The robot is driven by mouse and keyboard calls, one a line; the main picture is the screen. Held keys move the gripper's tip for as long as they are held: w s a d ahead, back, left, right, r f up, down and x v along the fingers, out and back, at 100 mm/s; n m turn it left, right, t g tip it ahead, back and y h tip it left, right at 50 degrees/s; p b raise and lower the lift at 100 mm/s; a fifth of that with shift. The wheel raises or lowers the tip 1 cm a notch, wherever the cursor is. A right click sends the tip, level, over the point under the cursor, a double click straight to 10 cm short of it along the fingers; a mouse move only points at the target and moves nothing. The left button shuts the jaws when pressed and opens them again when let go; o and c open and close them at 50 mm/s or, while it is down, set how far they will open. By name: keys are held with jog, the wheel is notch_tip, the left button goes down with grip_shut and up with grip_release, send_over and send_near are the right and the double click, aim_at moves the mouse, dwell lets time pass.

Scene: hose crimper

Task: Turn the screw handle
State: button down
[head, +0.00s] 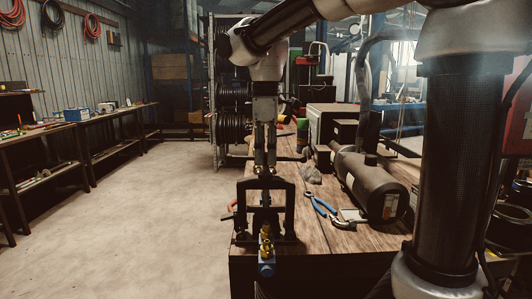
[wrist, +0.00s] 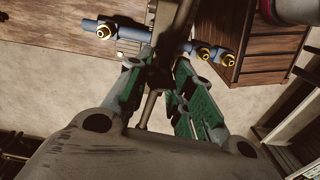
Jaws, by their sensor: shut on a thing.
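The hose crimper is a black upright frame (head: 289,212) at the near left end of the wooden bench in the head view. My gripper (head: 265,168) points straight down over the top of the frame. In the wrist view my gripper (wrist: 160,78) has its green-padded fingers on either side of a slim metal bar, the screw handle (wrist: 148,108). It is shut on this handle. Blue fittings with brass ends (head: 266,268) show at the crimper's front, and also in the wrist view (wrist: 103,32).
Blue-handled pliers (head: 319,205) and a dark cylindrical tank (head: 370,186) lie on the wooden bench (head: 325,238) to the right of the crimper. Boxes stand farther back. The floor to the left is clear.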

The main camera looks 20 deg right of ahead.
jog(key=n, duration=0.4)
jog(key=shift+s+f+n, duration=0.15)
jog(key=shift+f+n, duration=0.1)
jog(key=shift+n, duration=0.05)
jog(key=n, duration=0.3)
jog(key=shift+n, duration=0.3)
jog(key=n, duration=0.3)
jog(key=shift+n, duration=2)
jog(key=c, duration=1.3)
grip_release()
jog(key=shift+o, duration=0.3)
jog(key=shift+r, duration=0.15)
